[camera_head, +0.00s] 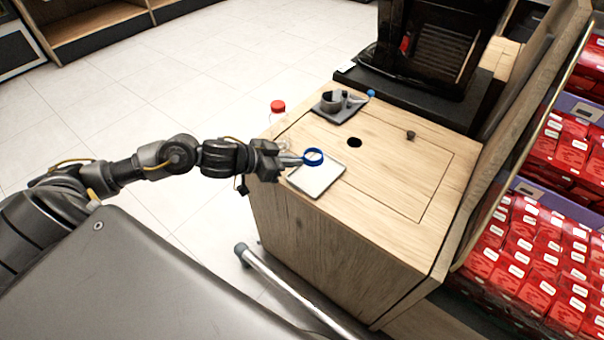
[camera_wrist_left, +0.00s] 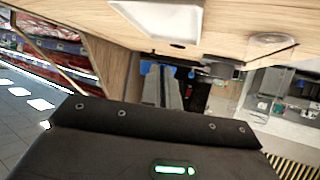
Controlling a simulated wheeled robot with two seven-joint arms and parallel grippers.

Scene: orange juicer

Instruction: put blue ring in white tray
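The blue ring (camera_head: 313,151) is at the fingertips of my left gripper (camera_head: 301,160), which looks shut on its near side. The ring appears above the white tray (camera_head: 322,183), over its far part; the exact height is hard to judge. In the left wrist view, the white tray (camera_wrist_left: 160,20) is at the top. The grey fingers of my left gripper (camera_wrist_left: 161,78) show there, with a bit of blue beyond them. My right gripper is not in view.
The tray lies on a wooden counter (camera_head: 400,185) near its left edge. A black machine (camera_head: 435,45) stands at the back.

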